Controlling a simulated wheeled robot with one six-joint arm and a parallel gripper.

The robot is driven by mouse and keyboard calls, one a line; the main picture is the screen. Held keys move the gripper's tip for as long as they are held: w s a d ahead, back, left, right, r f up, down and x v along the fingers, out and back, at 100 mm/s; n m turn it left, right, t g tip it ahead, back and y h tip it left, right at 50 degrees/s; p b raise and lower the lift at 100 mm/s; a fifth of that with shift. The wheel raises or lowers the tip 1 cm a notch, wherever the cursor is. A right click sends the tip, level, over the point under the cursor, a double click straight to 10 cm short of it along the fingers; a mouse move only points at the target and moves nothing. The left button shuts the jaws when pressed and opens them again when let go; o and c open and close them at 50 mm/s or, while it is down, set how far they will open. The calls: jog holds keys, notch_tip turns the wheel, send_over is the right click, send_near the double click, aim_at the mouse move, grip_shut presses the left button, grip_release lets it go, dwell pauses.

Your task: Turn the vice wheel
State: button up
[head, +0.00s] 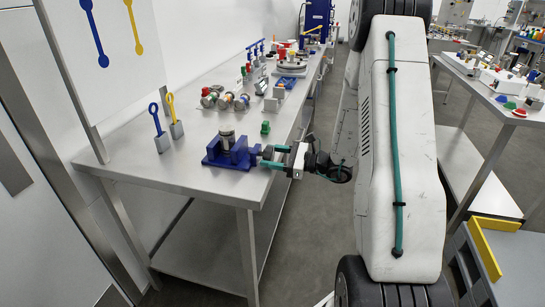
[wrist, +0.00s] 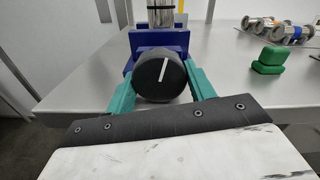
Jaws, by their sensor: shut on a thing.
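The vice (head: 226,152) is blue and stands at the near right corner of the steel table, with a metal cylinder (head: 227,138) upright in it. In the wrist view the blue vice body (wrist: 183,44) is behind its wheel. The vice wheel (wrist: 161,76) is a dark round knob with a white line on its face, tilted slightly from upright. My gripper (head: 268,157) reaches in from the right at the wheel. In the wrist view my gripper's green fingers (wrist: 160,88) are on the left and right sides of the wheel, shut on it.
The steel table (head: 180,176) runs away to the back. A green block (wrist: 269,60) stands right of the vice. Metal fittings (head: 225,98) lie farther back. Blue and yellow tools (head: 174,117) stand in grey holders left of the vice. Another table (head: 488,88) is at the right.

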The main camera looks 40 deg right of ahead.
jog(key=shift+n, duration=0.6)
jog(key=o, duration=1)
jog(key=shift+d, duration=0.1)
jog(key=v, duration=0.7)
jog(key=shift+s+d, duration=0.25)
jog(key=shift+s, duration=0.05)
